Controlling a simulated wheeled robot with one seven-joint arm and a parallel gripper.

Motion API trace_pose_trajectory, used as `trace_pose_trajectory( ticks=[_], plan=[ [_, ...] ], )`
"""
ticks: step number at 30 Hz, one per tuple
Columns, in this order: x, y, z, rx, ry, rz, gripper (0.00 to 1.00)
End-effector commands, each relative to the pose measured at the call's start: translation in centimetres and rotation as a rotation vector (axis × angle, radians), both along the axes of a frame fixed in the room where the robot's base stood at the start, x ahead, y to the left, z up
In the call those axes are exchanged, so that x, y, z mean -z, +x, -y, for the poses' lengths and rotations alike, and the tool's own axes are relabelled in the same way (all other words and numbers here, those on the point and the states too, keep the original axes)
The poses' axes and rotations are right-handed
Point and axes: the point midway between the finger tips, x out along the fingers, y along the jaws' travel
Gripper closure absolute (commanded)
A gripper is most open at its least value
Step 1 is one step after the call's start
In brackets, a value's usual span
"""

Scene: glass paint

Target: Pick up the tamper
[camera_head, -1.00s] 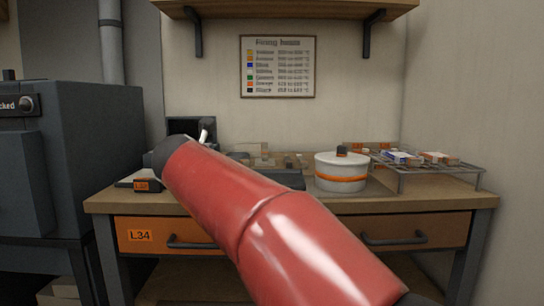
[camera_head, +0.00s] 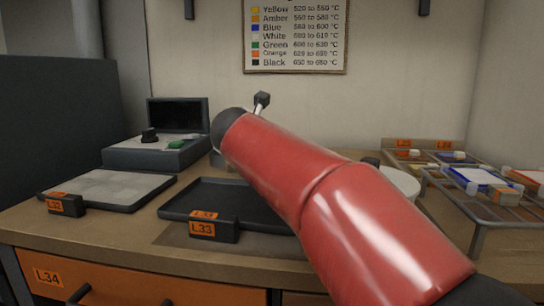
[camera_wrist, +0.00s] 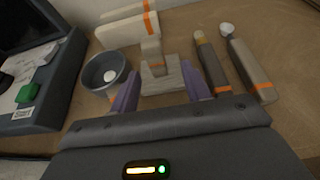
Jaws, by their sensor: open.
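In the wrist view, a pale block with an upright stem and an orange band (camera_wrist: 161,78) stands between my gripper's fingertips and a little beyond them; it may be the tamper, but I cannot be sure. My gripper (camera_wrist: 160,88) has its purple fingers apart, with nothing held. Two banded tools lie to the right: one with a yellowish tip (camera_wrist: 212,65) and one with a round white tip (camera_wrist: 249,68). A dark bowl (camera_wrist: 92,73) with something white in it is to the left. In the head view, my red arm hides the gripper and this area.
An open-lidded case (camera_head: 150,155) stands at the back left. Flat trays marked L32 (camera_head: 105,188) and L33 (camera_head: 180,205) lie in front. A white pot (camera_head: 401,183) is partly behind my arm. A wire rack (camera_head: 475,212) with small containers is at the right.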

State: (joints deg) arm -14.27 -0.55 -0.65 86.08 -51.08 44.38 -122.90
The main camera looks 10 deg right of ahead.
Motion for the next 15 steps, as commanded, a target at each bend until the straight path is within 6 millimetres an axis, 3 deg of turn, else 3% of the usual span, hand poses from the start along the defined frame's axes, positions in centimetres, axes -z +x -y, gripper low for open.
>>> trace_pose_trajectory(
  ticks=[15],
  plan=[
    [1.9, 6.1, 2.1, 0.001, -0.001, -0.002, 0.53]
  ],
)
